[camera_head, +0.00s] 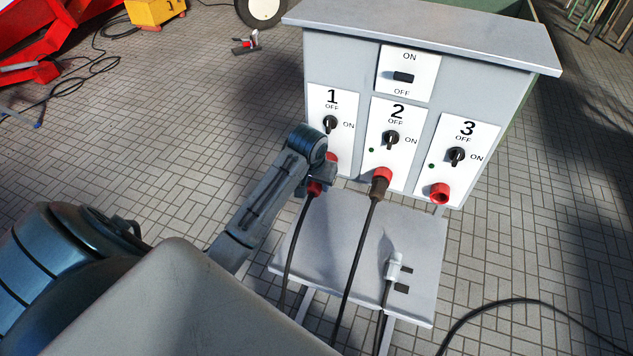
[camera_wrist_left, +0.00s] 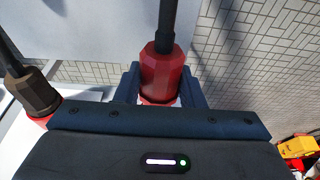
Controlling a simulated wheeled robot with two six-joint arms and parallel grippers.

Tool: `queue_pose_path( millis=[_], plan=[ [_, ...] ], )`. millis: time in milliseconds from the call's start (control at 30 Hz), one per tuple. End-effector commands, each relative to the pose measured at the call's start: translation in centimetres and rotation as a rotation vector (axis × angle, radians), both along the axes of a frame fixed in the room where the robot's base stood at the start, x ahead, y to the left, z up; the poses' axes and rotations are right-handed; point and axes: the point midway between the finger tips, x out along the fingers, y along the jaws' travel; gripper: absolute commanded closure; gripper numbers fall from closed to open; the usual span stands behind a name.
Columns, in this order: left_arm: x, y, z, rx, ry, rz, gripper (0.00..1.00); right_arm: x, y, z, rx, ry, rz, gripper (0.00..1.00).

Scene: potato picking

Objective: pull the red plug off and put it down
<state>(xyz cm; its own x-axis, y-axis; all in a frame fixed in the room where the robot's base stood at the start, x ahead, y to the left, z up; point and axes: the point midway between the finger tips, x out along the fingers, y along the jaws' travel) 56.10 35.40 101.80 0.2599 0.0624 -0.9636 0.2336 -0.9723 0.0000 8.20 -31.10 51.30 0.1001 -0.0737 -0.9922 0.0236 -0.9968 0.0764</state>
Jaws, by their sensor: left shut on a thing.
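The red plug (camera_head: 315,189) with its dark cable is at panel 1 of the grey cabinet. My left gripper (camera_head: 321,175) is shut on it; in the left wrist view the plug (camera_wrist_left: 162,75) sits between the two fingers, its cable leading away. The red socket 1 (camera_head: 332,158) shows just above the gripper and is partly hidden by it. The gripper covers the space between plug and socket, so I cannot tell whether they still touch. My right gripper is not in view.
A brown plug (camera_head: 379,187) is in red socket 2, and red socket 3 (camera_head: 439,194) holds no plug. Below, a grey shelf (camera_head: 330,240) carries a white plug (camera_head: 394,266) at its right; its left part is mostly clear apart from hanging cables.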

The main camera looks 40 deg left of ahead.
Motion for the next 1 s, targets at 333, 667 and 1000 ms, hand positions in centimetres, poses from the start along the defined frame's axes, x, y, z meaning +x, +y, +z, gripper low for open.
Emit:
queue_pose_path(
  millis=[333, 667, 1000],
  plan=[
    [-1.3, -0.3, 0.0, 0.0, 0.0, 0.0, 0.86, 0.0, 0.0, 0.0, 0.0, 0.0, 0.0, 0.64],
    [-2.9, -0.7, 0.0, 0.0, -0.001, 0.0, 0.86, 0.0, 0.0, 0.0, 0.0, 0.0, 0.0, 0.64],
    [-3.3, -0.8, 0.0, 0.0, 0.0, 0.0, 0.86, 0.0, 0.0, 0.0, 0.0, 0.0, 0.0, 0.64]
  ],
)
